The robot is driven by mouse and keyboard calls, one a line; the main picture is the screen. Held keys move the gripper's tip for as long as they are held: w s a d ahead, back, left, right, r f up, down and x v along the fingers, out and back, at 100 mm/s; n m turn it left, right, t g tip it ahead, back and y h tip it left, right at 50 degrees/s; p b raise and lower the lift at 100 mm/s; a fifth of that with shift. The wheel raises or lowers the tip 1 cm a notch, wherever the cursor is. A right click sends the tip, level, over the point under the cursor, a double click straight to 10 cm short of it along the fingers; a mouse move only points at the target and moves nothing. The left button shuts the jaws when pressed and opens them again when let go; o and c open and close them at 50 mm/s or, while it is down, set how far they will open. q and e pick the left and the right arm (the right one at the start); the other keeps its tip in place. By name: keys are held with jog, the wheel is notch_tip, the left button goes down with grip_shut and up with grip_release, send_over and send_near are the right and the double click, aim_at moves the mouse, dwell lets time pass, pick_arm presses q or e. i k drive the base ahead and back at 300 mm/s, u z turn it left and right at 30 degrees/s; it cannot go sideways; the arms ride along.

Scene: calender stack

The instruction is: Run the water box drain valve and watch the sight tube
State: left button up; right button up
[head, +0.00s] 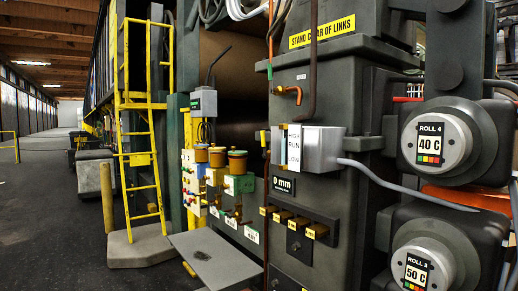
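A silver box (318,150) sits on the dark machine housing near the middle of the head view. A white plate (294,147) on it bears stacked words, of which RUN and LOW can be read. A narrow upright strip beside the plate may be the sight tube; no water level can be made out. An orange bent fitting (289,92) is on the housing above. Several brass-coloured tagged blocks (283,217) sit in a row below. I cannot tell which part is the drain valve. Neither of my grippers is in view.
Two roll dials (431,143) reading 40 C and 50 C (416,273) stand at the right. A grey conduit (400,188) crosses between. Brass-capped cups (237,162), a grey step plate (215,258) and a yellow ladder (140,150) are left. The aisle floor (45,210) is clear at far left.

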aim_at(264, 155)
jog(key=u, duration=0.5)
jog(key=k, duration=0.65)
jog(key=u, duration=1)
jog(key=i, duration=3.5)
jog(key=z, duration=0.8)
